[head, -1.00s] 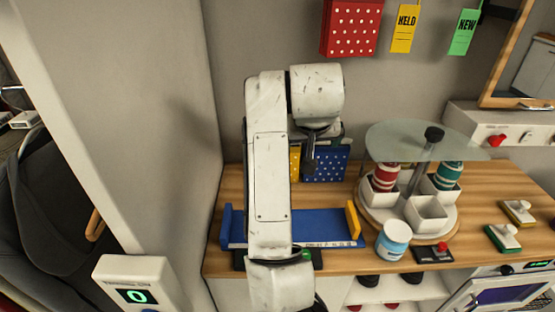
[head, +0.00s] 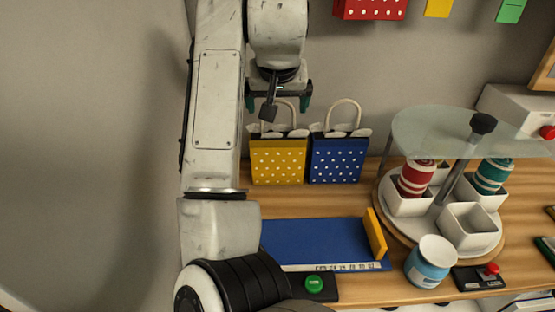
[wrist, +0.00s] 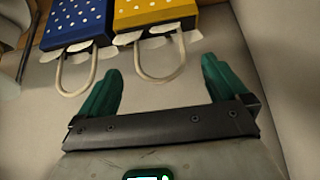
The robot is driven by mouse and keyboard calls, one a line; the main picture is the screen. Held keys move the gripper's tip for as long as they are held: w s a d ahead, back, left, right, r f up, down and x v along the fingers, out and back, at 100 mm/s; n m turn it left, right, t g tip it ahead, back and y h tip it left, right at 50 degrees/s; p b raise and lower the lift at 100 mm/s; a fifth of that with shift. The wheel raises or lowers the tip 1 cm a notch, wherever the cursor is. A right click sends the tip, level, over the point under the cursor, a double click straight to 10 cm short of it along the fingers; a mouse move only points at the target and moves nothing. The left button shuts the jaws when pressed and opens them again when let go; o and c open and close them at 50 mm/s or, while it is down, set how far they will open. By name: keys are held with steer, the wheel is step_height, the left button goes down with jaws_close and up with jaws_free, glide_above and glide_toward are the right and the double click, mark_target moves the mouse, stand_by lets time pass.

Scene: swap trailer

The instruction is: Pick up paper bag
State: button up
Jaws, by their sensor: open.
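A yellow paper bag (head: 278,160) with white dots and a pale loop handle stands upright on the wooden counter against the wall. A blue dotted paper bag (head: 338,160) stands right beside it. My gripper (head: 278,104) is open and empty, above the yellow bag near its handle. In the wrist view, the yellow bag (wrist: 150,12) and its handle (wrist: 162,72) show beyond and between the open green fingers (wrist: 168,90). The blue bag (wrist: 80,20) is to the left there. A third bag, red and dotted (head: 370,8), is partly seen higher on the wall.
A blue tray with a ruler edge (head: 315,240) lies on the counter in front of the bags. A carousel with white cups and a glass top (head: 440,135) stands to the right. A white-and-blue jar (head: 430,262) and red button (head: 490,269) are at the front.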

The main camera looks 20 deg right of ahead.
mark_target(278, 135)
steer(key=x, duration=0.5)
steer(key=p+x, duration=0.1)
steer(key=x, duration=0.4)
steer(key=shift+w+d, duration=0.25)
steer(key=shift+w, duration=0.05)
steer(key=shift+c, duration=0.2)
steer(key=c, duration=1.1)
